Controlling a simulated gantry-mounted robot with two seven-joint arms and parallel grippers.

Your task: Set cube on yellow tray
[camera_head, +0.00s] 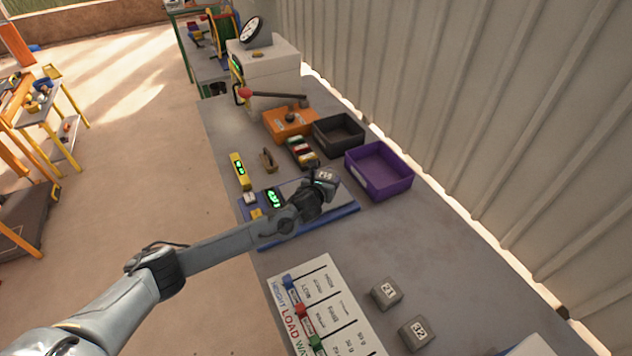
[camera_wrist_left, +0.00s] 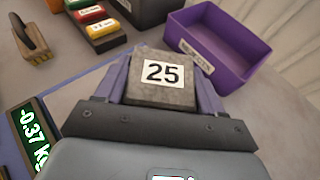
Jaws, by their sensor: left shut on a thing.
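A grey stone-like cube (camera_wrist_left: 163,75) with a white "25" label sits between the purple-grey fingers of my left gripper (camera_wrist_left: 163,88), which is shut on it. In the head view, this cube (camera_head: 326,176) and my left gripper (camera_head: 318,190) are over the right part of a blue-edged scale platform (camera_head: 335,217). I cannot tell the gap between cube and platform. I do not make out a yellow tray in either view. My right gripper is not in view.
A purple bin (camera_head: 379,170), a dark bin (camera_head: 338,134) and an orange box (camera_head: 290,122) stand behind. Two numbered grey cubes (camera_head: 386,293) (camera_head: 417,333) lie beside a chart board (camera_head: 325,310). A green display (camera_wrist_left: 33,135) reads about -0.37. Bench space right of the platform is clear.

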